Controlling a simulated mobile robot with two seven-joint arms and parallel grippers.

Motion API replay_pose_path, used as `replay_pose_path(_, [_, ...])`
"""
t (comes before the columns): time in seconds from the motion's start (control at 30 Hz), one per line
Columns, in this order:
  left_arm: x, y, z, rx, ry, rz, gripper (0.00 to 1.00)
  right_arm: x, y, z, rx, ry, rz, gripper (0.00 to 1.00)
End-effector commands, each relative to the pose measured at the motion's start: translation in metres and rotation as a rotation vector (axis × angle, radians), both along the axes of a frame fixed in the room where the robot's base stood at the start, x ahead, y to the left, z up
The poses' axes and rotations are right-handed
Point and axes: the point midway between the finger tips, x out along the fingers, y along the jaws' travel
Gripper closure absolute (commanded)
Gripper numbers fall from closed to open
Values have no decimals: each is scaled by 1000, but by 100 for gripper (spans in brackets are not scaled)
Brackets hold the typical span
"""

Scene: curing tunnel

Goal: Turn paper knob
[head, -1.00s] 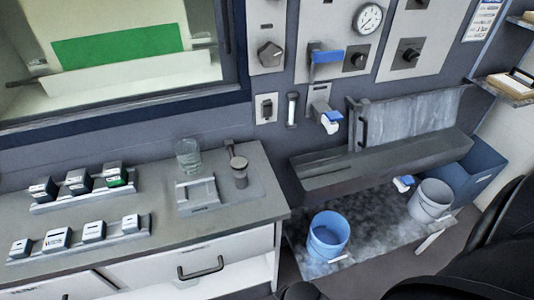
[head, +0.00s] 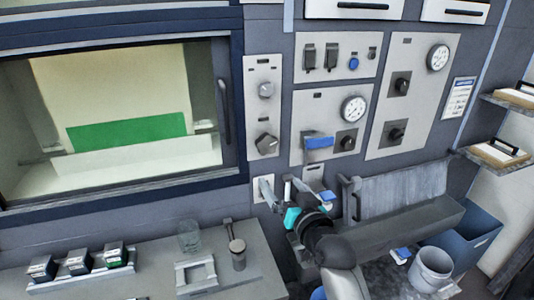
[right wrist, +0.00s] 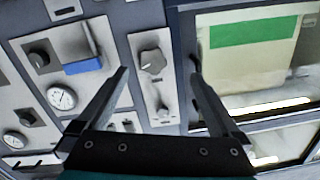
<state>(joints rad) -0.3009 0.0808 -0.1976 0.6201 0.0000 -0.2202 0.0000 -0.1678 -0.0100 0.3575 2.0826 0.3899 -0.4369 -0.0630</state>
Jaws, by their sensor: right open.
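A narrow grey panel (head: 263,108) beside the window carries a smaller round knob (head: 265,90) above and a larger dark, many-sided knob (head: 266,143) below. I cannot read which is the paper knob. My right gripper (head: 275,181) is open and empty, below the larger knob in the head view. In the right wrist view, the larger knob (right wrist: 152,62) shows between the spread fingers (right wrist: 158,72), apart from them, and the smaller knob (right wrist: 163,112) shows lower down. My left gripper is not in view.
A blue-handled lever (head: 319,142), a gauge (head: 353,108) and more knobs sit on panels to the right. The window's upright handle (head: 223,98) is close on the left. Below are a counter with a glass beaker (head: 189,236) and a grey trough (head: 390,232).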

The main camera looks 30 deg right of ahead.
Motion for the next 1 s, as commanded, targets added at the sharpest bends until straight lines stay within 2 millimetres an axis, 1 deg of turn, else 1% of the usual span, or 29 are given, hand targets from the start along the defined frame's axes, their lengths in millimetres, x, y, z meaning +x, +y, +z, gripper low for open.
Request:
replay_pose_path(0.03, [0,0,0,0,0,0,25,1,-7,6,8,-31,-20,0])
replay_pose_path(0.1, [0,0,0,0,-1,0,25,3,-13,11,11,-59,-37,0])
replay_pose_path(0.23, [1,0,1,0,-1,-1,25,8,-17,14,13,-74,-44,0])
replay_pose_path(0.33, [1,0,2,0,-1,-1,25,18,-19,14,13,-73,-43,0])
replay_pose_path(0.7, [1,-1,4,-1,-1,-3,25,75,-32,14,13,-70,-42,0])
replay_pose_path(1.0, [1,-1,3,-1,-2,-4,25,116,-42,13,12,-70,-41,0])
